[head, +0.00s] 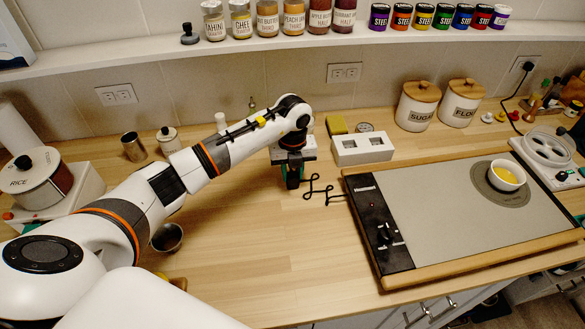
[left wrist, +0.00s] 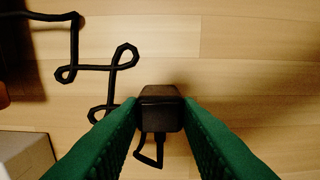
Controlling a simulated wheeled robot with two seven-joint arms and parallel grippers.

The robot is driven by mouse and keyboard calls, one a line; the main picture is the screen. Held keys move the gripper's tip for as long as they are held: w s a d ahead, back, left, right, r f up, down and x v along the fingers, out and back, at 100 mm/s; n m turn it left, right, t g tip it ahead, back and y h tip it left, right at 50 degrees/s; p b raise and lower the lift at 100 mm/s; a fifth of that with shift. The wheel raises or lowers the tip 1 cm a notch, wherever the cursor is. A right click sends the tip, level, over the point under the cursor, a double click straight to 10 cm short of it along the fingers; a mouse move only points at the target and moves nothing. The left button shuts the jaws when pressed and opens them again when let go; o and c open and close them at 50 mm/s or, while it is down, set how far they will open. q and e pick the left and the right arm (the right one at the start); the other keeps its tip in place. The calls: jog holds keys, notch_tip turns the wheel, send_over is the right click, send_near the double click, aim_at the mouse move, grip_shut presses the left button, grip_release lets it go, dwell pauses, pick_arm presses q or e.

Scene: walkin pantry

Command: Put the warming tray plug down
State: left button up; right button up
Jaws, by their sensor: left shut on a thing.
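The warming tray plug (left wrist: 160,108) is a small black block gripped between the green fingers of my left gripper (left wrist: 160,125) in the left wrist view. In the head view my left gripper (head: 292,180) points down at the wooden counter, left of the warming tray (head: 440,205); the plug is hard to make out there. Whether the plug touches the counter is unclear. The black cord (head: 318,187) lies in kinks on the counter between the gripper and the tray; it also shows in the left wrist view (left wrist: 75,45). My right gripper is not in view.
A white box with two square openings (head: 362,149) stands behind the cord. A cup of yellow liquid (head: 507,176) sits on the tray. A metal bowl (head: 167,238) and rice pot (head: 32,178) are at left. The front middle counter (head: 270,270) is clear. Wall outlets (head: 344,72) are behind.

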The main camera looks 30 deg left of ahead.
aim_at(293, 175)
pick_arm(q)
jog(key=shift+f, duration=0.1)
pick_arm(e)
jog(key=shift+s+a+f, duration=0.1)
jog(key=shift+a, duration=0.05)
pick_arm(q)
jog(key=o, duration=0.5)
jog(key=shift+f, duration=0.1)
jog(key=o, duration=0.5)
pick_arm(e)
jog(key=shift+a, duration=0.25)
pick_arm(q)
jog(key=shift+r, duration=0.35)
notch_tip(293, 175, up, 12)
jog(key=b, duration=0.3)
jog(key=shift+f+b, duration=0.1)
jog(key=shift+b, duration=0.2)
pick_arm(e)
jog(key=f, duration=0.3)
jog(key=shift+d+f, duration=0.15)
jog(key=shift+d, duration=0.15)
